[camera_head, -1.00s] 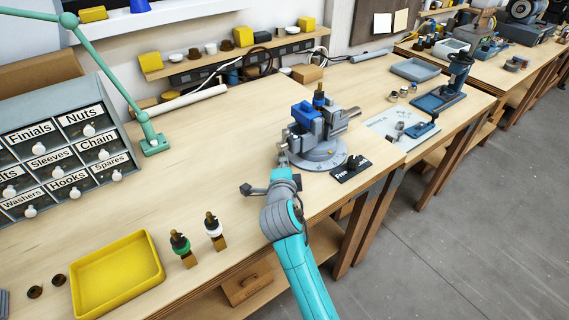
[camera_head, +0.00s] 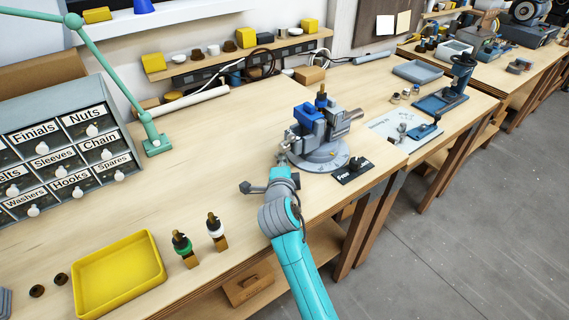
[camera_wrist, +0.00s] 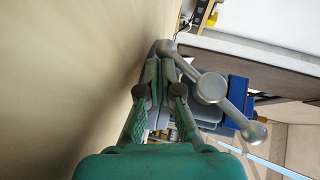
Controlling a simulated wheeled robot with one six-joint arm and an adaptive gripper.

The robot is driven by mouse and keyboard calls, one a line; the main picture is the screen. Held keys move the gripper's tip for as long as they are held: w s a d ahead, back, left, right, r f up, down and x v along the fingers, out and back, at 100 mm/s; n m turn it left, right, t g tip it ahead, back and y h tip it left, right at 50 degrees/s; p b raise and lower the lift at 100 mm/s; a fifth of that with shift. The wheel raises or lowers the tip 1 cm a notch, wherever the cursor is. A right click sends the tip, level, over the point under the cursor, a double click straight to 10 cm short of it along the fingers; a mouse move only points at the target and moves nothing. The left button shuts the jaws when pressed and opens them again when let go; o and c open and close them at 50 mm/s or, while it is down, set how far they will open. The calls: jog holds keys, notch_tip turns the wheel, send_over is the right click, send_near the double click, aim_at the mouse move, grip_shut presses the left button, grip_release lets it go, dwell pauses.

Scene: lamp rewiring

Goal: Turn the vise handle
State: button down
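The grey and blue vise (camera_head: 318,142) stands on a round base on the bench, a dark post upright in it. Its silver vise handle (camera_wrist: 230,108) shows in the wrist view as a slanted bar with ball ends and a round hub. My gripper (camera_wrist: 160,66) is at the handle's upper-left ball end, its two fingers close together with a narrow dark gap. I cannot tell whether the fingertips hold the handle or only lie beside it. In the head view my gripper (camera_head: 283,163) is at the vise's near-left side, its fingertips small and hard to make out.
Two lamp sockets (camera_head: 214,230) stand left of my arm, near the yellow tray (camera_head: 118,272). Labelled drawers (camera_head: 65,155) and a green lamp arm stand at left. The bench middle is clear.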

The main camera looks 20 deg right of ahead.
aim_at(276, 153)
jog(key=shift+w+a+f, duration=0.15)
jog(key=shift+w+a, duration=0.05)
jog(key=shift+w, duration=0.45)
jog(key=shift+w+a+r, duration=0.15)
jog(key=shift+w+r, duration=0.05)
jog(key=shift+w, duration=0.25)
jog(key=shift+w+a+r, duration=0.15)
jog(key=shift+w+r, duration=0.05)
jog(key=shift+w, duration=0.25)
jog(key=shift+w+r, duration=0.1)
dwell(1.0)
